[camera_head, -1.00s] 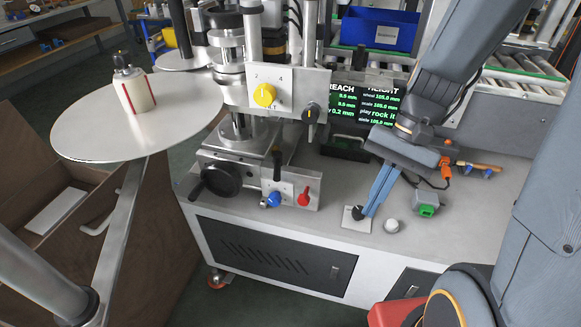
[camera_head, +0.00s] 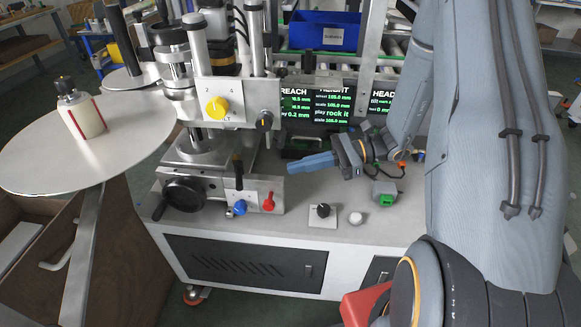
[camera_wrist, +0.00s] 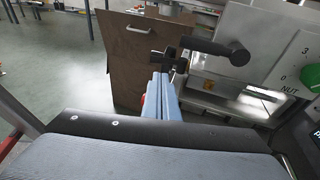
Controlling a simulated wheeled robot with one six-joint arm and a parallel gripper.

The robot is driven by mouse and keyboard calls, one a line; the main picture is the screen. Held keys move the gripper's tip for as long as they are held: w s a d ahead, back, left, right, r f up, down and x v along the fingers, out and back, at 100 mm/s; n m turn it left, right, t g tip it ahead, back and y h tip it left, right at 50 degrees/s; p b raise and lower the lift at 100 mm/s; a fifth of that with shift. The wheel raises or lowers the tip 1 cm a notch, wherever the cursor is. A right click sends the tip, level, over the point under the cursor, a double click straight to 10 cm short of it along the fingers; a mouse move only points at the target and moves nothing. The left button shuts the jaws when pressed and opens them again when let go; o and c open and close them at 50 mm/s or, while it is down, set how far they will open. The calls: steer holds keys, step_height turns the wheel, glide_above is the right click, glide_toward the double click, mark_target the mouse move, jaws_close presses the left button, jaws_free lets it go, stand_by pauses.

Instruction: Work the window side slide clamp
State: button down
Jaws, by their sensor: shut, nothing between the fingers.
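The labeller's slide unit stands left of centre in the head view, with a black handwheel (camera_head: 184,195), an upright black lever (camera_head: 238,172), a blue knob (camera_head: 240,208) and a red knob (camera_head: 268,202). I cannot tell which one is the window side slide clamp. My gripper (camera_head: 291,165) is shut and empty, its blue fingers pointing left, to the right of this unit and apart from it in the head view. In the wrist view the fingers (camera_wrist: 165,82) overlap a dark fitting (camera_wrist: 178,62); contact is unclear. A black handle (camera_wrist: 235,50) and a green knob (camera_wrist: 312,76) are to their right.
A black knob on a white plate (camera_head: 323,214), a pale round knob (camera_head: 355,218) and a green-topped box (camera_head: 385,194) are on the bench. Screens (camera_head: 330,105) stand behind the gripper. A round metal disc (camera_head: 60,150) with a bottle (camera_head: 80,112) is at left.

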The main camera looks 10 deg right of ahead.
mark_target(239, 178)
steer(key=p+x, duration=0.2)
steer(key=x, duration=1)
steer(key=shift+s+f, duration=0.1)
steer(key=shift+s+a+f, duration=0.1)
steer(key=shift+s+a, duration=0.15)
steer(key=shift+a, duration=0.7)
